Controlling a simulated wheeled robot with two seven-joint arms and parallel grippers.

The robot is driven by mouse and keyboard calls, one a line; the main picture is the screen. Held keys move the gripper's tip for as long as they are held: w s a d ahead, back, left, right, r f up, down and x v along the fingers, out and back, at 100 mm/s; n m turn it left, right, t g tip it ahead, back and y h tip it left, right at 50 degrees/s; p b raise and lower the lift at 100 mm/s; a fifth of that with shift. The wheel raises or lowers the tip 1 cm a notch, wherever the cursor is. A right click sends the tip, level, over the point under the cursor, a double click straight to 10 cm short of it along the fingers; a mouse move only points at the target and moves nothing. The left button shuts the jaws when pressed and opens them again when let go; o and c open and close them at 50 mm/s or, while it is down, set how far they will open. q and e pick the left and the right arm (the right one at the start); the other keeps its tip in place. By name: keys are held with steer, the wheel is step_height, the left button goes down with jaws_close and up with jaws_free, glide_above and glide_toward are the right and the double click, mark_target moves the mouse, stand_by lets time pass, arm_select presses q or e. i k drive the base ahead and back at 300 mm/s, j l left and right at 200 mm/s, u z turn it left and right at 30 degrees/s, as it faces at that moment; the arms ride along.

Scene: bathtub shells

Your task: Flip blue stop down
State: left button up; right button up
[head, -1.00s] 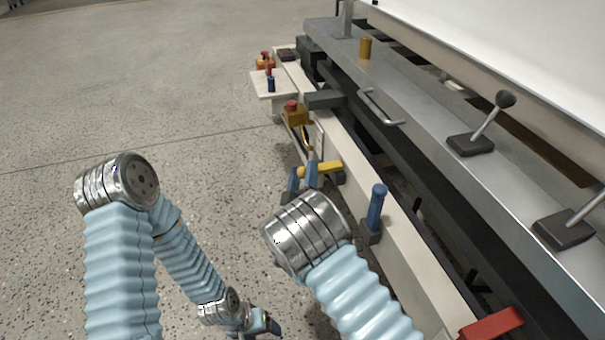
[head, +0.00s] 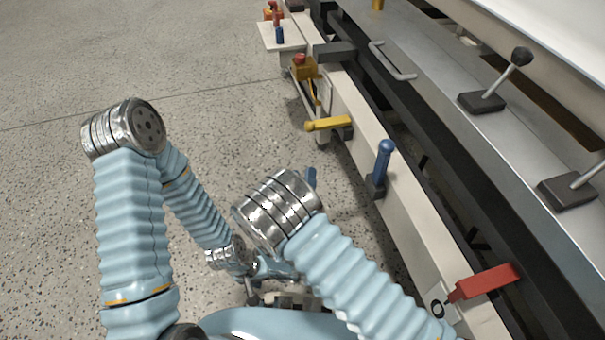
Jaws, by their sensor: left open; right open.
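The blue stop (head: 383,162) stands upright, slightly tilted, on a dark bracket on the pale rail at the machine's front edge. My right gripper (head: 310,178) is mostly hidden behind my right arm's metal joint; only a blue finger part shows, left of the blue stop and apart from it. My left gripper (head: 272,276) is low in the view, over the floor near my base, open and empty. Nothing is held in the visible parts of either gripper.
A yellow stop (head: 328,124) lies flat farther along the rail. A red stop (head: 486,281) lies flat nearer me. A red button on a yellow box (head: 303,66) sits beyond. Black-knobbed levers (head: 505,80) stand on the grey beam. The floor at left is clear.

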mark_target(387, 146)
steer(key=k+j, duration=0.65)
steer(key=k, duration=0.25)
